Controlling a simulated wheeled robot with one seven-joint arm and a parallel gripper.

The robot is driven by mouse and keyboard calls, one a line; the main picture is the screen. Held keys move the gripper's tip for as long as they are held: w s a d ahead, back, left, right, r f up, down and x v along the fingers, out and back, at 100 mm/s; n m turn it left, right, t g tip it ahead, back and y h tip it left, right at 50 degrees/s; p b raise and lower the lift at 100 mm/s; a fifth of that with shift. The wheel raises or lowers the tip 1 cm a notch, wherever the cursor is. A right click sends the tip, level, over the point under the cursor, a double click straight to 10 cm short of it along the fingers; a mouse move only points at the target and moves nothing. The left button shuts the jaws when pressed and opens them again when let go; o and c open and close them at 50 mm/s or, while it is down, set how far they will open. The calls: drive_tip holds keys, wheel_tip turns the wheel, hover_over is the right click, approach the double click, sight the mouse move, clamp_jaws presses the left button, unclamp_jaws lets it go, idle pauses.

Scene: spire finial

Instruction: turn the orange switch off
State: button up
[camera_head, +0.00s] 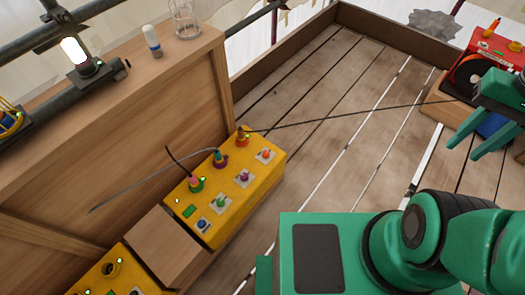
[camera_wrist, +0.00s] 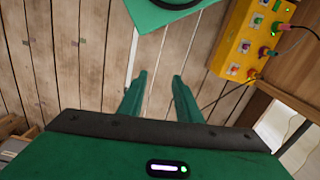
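The orange switch (camera_head: 265,155) is a small knob on a pale plate at the far right end of a yellow box (camera_head: 232,217). In the wrist view the orange switch (camera_wrist: 234,71) is small, near the lower end of the yellow box (camera_wrist: 229,42). Purple, green and blue switches line up beside it. An orange plug (camera_head: 242,137) with a lit green lamp sits behind it. Which way the orange switch is set is too small to tell. My gripper (camera_head: 474,146) is open and empty, well to the right of the box; its fingers also show in the wrist view (camera_wrist: 160,77).
A black cable (camera_head: 345,117) runs from the orange plug to a red device (camera_head: 495,42) at the right. A wooden block (camera_head: 165,245) and another yellow box (camera_head: 112,280) stand at lower left. A wooden wall rises behind.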

drive_tip(key=o, duration=0.4)
drive_tip(key=shift+s, duration=0.1)
drive_tip(key=w+a+f+n+h, duration=0.1)
drive_tip(key=w+a+f+n, duration=0.15)
drive_tip(key=w, duration=0.75)
drive_tip(key=w+a+f+n, duration=0.1)
drive_tip(key=w+f+n, duration=0.15)
drive_tip(key=w, duration=0.75)
drive_tip(key=w+a+f+n, duration=0.4)
drive_tip(key=w+a+f, duration=0.65)
drive_tip(key=w, duration=0.35)
drive_tip(key=n+y, duration=0.1)
drive_tip(key=n, duration=0.7)
approach(266, 153)
wheel_tip(266, 153, down, 9)
drive_tip(key=shift+r, duration=0.1)
